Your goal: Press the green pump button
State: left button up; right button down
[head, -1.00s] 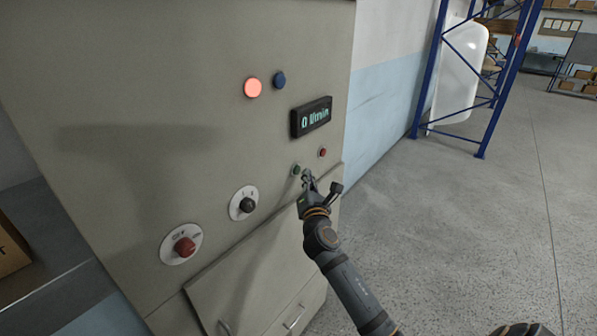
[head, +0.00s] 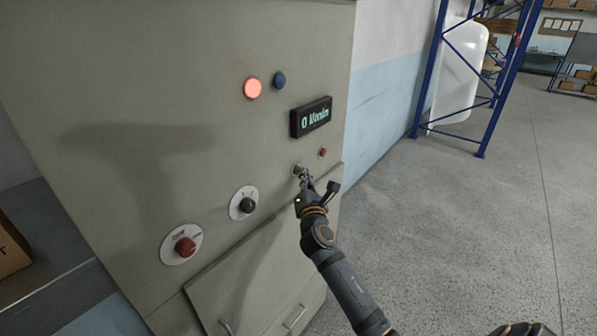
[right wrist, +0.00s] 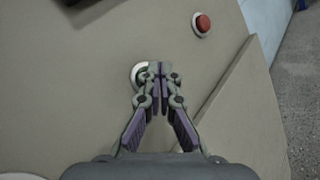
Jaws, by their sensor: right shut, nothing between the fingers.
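The green pump button (head: 296,168) sits on the beige cabinet's front, below the display, and is mostly covered by my right gripper (head: 303,174). In the right wrist view my right gripper (right wrist: 160,68) is shut and empty, its fingertips in front of the button. Only part of the button's pale ring (right wrist: 138,72) shows to the left of the fingertips; its green face is hidden there. I cannot tell whether the tips touch the button or whether it is pushed in. My left gripper is not in view.
A small red button (head: 322,152) is close by, up and right. The display (head: 311,117), a lit red lamp (head: 253,88), a blue button (head: 279,80), a black selector knob (head: 247,205) and a red knob (head: 185,247) share the panel. Open floor lies right.

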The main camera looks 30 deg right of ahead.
jog(key=shift+w+a, duration=0.15)
jog(key=shift+w, duration=0.25)
dwell(0.4)
jog(key=shift+s, duration=0.1)
jog(key=shift+s+d, duration=0.35)
jog(key=shift+s, duration=0.3)
jog(key=s, duration=0.1)
jog(key=s+d, duration=0.1)
jog(key=s, duration=0.1)
jog(key=s+d, duration=0.1)
jog(key=shift+s+p, duration=0.3)
jog(key=shift+p, duration=0.05)
dwell(0.8)
